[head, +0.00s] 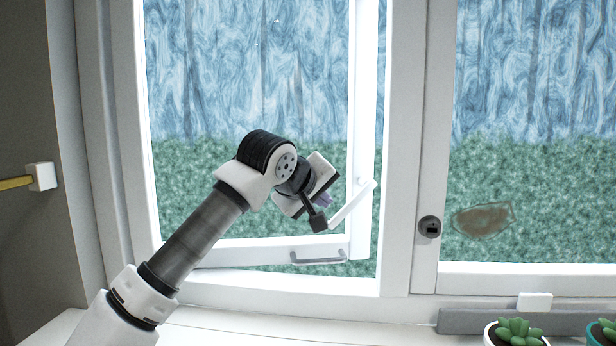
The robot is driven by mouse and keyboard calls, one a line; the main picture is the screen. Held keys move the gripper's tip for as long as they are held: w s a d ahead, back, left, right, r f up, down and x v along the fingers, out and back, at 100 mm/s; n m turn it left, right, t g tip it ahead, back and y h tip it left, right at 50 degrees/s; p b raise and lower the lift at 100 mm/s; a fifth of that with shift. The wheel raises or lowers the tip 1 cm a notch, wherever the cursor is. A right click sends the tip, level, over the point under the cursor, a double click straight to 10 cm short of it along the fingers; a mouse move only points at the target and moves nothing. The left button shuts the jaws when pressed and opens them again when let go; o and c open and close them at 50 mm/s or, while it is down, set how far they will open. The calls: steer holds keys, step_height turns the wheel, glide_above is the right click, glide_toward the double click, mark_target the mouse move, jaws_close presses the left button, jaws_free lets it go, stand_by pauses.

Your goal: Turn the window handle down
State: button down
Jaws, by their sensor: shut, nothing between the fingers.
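The white window handle (352,204) is a slim lever at the right stile of the left window sash (357,110). It slants from upper right to lower left. My gripper (319,219) is shut and empty at the lower left end of the lever. The dark fingertips overlap or meet that end in the picture; I cannot tell whether they touch it. The left sash appears to stand ajar, with its lower rail slanting away from the frame. My wrist hides part of the sash glass.
A grey bar (318,258) is on the sash's lower rail. A dark round fitting (429,228) is on the middle post. Potted succulents (517,331) and a grey strip (470,320) are on the sill at right. A yellow rod (15,183) juts at far left.

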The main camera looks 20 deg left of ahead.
steer(key=shift+w+d+f, duration=0.4)
steer(key=shift+d+f, duration=0.25)
steer(key=shift+f, duration=0.1)
